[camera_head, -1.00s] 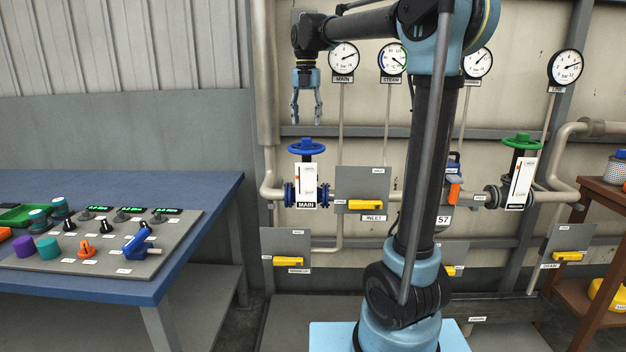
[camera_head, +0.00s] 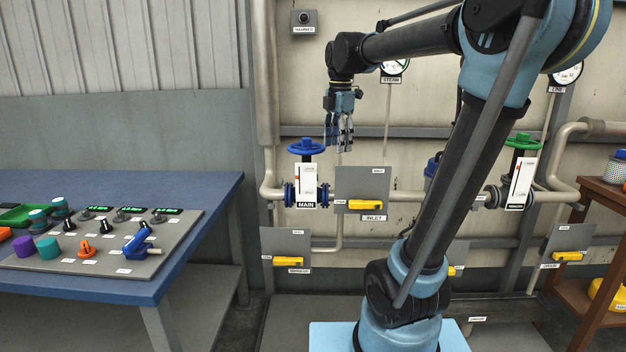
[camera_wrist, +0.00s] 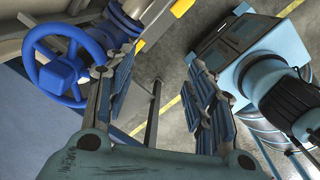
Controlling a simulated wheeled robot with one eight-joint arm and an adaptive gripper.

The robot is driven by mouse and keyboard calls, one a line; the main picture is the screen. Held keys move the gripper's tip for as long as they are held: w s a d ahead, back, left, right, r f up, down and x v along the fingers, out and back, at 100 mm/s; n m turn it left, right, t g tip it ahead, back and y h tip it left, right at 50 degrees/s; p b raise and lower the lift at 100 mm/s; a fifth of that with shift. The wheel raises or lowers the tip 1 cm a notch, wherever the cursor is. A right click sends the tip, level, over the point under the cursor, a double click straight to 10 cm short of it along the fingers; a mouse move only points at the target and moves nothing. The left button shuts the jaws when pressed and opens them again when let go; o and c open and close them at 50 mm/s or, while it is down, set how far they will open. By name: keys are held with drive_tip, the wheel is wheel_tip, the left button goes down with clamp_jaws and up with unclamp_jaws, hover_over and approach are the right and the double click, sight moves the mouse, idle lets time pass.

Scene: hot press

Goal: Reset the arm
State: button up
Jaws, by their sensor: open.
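My gripper (camera_head: 338,143) hangs pointing down in front of the back wall, in the upper middle of the head view. Its fingers are apart with nothing between them. In the wrist view my gripper's fingers (camera_wrist: 160,95) are spread and empty. The blue handwheel (camera_wrist: 62,70) shows at upper left there, beside the left finger.
An INLET panel (camera_head: 376,180) with a yellow handle is below and right of my gripper. A green handwheel (camera_head: 523,141) is further right. A blue table (camera_head: 200,187) with a control panel (camera_head: 180,245) stands at left. A brown shelf (camera_head: 600,190) stands at right.

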drive_tip(key=s+d+f+m, duration=0.3)
drive_tip(key=s+f+m, duration=0.4)
drive_tip(key=f, duration=0.1)
drive_tip(key=s+d+f+m+t, duration=0.1)
drive_tip(key=s+d+f+m, duration=0.3)
drive_tip(key=s+f+m, duration=0.4)
drive_tip(key=s+d+f+m, duration=0.4)
drive_tip(key=s+f+m, duration=0.3)
drive_tip(key=f, duration=0.3)
drive_tip(key=shift+s+d+f+m+t, duration=0.15)
drive_tip(key=shift+d+f+m+t, duration=0.15)
drive_tip(key=shift+m, duration=0.4)
wheel_tip(320, 180, up, 33)
drive_tip(key=n+g, duration=0.2)
hover_over(306, 138)
drive_tip(key=shift+d, duration=0.15)
drive_tip(key=shift+f, duration=4.45)
